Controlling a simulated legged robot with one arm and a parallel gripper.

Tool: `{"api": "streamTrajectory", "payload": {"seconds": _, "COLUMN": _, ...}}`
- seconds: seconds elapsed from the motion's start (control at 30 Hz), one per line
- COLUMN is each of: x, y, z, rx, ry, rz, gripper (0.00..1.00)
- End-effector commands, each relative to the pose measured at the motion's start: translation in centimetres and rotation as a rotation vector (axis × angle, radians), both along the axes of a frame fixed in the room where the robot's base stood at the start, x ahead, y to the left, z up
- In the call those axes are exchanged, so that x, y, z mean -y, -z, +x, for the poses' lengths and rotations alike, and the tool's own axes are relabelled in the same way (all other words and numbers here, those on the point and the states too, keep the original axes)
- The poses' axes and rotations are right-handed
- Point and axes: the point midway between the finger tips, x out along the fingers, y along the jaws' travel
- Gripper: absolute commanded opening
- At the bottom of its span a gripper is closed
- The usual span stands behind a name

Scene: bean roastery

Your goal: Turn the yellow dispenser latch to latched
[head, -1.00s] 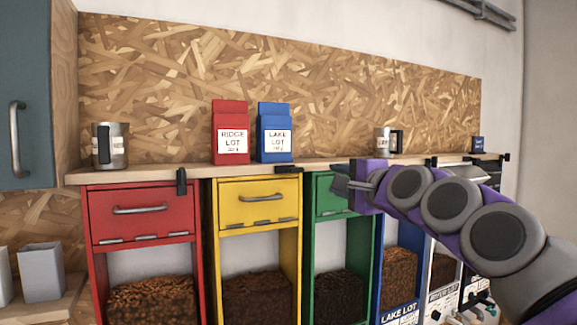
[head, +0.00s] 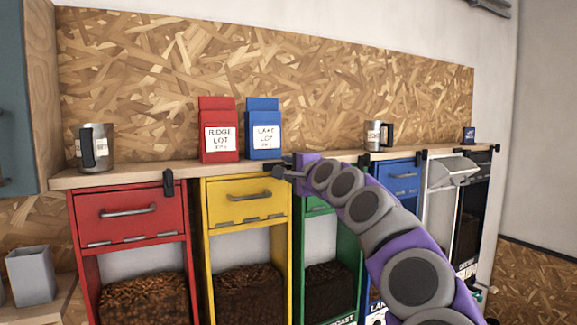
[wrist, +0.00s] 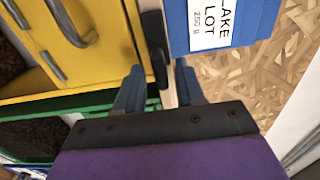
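The yellow dispenser (head: 246,202) stands under the shelf, between the red and green ones. Its black latch (head: 254,167) lies sideways along the shelf's front edge, above the drawer's upper right. In the wrist view the latch (wrist: 153,40) is a dark bar beside the yellow front. My gripper (head: 280,172) is at the latch's right end. In the wrist view its two blue-grey fingers (wrist: 158,70) are apart, with the latch's near end between them. I cannot tell whether they touch it.
The blue Lake Lot bag (head: 263,130) and red Ridge Lot bag (head: 218,128) stand on the shelf (head: 190,170) just behind. The red dispenser's latch (head: 168,183) hangs downward. Metal mugs stand at left (head: 97,147) and right (head: 378,136). The green dispenser (head: 297,240) is below my arm.

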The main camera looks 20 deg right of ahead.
Motion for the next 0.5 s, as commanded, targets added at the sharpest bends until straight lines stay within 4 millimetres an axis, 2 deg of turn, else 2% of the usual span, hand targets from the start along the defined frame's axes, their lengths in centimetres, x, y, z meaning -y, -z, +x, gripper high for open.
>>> {"api": "streamTrajectory", "payload": {"seconds": 0.23, "x": -0.82, "y": -0.07, "z": 0.56, "rx": 0.0, "ry": 0.0, "rz": -0.007, "gripper": 0.38}}
{"api": "streamTrajectory", "payload": {"seconds": 0.4, "x": -0.64, "y": -0.02, "z": 0.57, "rx": -0.001, "ry": -0.001, "rz": -0.005, "gripper": 0.38}}
{"api": "streamTrajectory", "payload": {"seconds": 0.5, "x": -0.21, "y": 0.06, "z": 0.56, "rx": -0.001, "ry": -0.001, "rz": -0.002, "gripper": 0.29}}
